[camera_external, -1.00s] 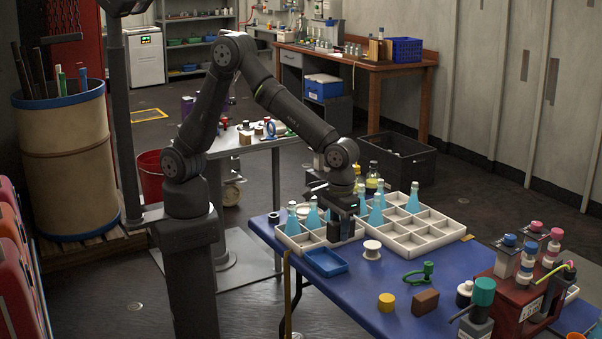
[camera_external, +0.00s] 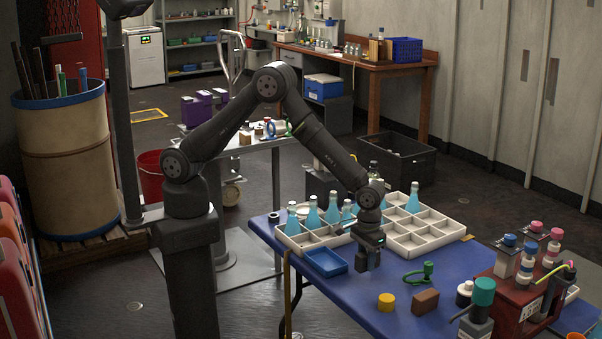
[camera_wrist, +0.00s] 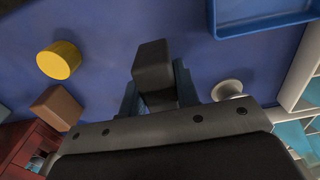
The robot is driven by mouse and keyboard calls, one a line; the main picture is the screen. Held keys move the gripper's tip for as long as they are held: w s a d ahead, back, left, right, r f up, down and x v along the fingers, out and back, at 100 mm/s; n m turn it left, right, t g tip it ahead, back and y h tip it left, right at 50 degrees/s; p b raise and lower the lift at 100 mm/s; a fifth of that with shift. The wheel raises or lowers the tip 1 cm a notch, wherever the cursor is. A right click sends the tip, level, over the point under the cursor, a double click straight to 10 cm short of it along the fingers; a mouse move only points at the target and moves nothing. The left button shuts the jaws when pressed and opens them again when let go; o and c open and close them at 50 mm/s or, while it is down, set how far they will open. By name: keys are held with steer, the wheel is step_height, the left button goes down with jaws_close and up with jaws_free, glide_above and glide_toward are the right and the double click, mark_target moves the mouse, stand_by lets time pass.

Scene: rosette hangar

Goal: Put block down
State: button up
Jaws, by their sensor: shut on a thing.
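My gripper (camera_external: 370,258) is low over the blue table, in front of the divided white trays. In the wrist view my gripper (camera_wrist: 157,88) is shut on a dark, nearly black block (camera_wrist: 153,62), which sits between the two fingers. In the external view the block is hard to tell from the dark fingers. I cannot tell whether its underside touches the table.
A blue tray (camera_external: 326,262) lies left of my gripper. A yellow cylinder (camera_external: 386,301), a brown block (camera_external: 425,301) and a green clamp (camera_external: 419,273) lie to the right. A white spool (camera_wrist: 227,88) is close by. Blue flasks (camera_external: 313,216) stand in the white trays.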

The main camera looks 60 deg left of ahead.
mark_target(365, 280)
steer(key=shift+w+f, duration=0.1)
steer(key=shift+f, duration=1.95)
steer(key=shift+f, duration=0.2)
steer(key=o, duration=1.1)
steer(key=shift+c, duration=0.2)
step_height(365, 280, up, 12)
steer(key=shift+r, duration=0.2)
